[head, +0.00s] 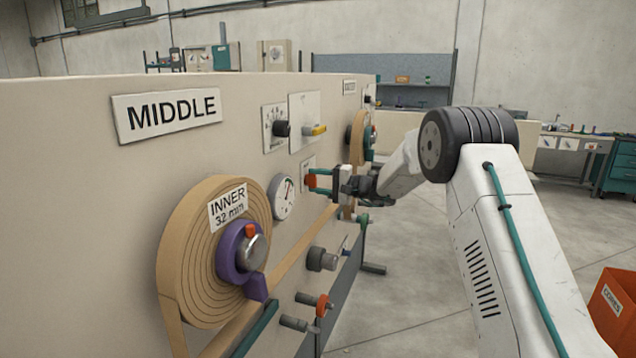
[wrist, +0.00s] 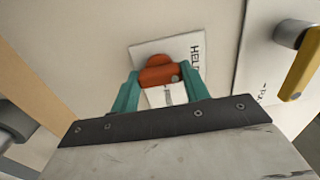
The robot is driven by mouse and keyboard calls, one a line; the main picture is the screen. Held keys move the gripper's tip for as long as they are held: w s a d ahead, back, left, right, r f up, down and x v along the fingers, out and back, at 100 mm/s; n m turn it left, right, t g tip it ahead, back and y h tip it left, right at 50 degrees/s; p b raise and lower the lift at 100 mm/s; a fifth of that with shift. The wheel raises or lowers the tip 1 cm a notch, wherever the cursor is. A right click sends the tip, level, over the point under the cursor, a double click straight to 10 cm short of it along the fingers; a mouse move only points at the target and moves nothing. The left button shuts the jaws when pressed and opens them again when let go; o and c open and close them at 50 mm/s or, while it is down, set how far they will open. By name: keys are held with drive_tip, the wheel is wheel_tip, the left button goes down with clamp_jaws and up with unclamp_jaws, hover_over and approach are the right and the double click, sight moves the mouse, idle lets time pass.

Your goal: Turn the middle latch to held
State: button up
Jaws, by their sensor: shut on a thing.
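The middle latch is a small orange-red knob (wrist: 158,74) on a white plate (wrist: 180,48) marked "HELD" in the wrist view. In the head view the latch (head: 311,180) sits on the machine's panel, right of a round dial. My gripper (head: 318,181) reaches it from the right. In the wrist view my gripper's two teal fingers (wrist: 161,86) are shut on the latch, one on each side. Part of the plate's lettering is hidden by the latch and the fingers, so I cannot tell its exact setting.
A yellow lever (wrist: 301,66) stands out close to the right in the wrist view. The "INNER" roll (head: 180,245), a dial (head: 283,197) and a grey roller (head: 321,259) stand near my arm. An orange bin (head: 612,305) is at right; the floor is open behind.

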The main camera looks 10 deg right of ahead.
drive_tip(key=shift+f, duration=0.1)
idle(0.3)
drive_tip(key=o, duration=1)
drive_tip(key=v, duration=0.8)
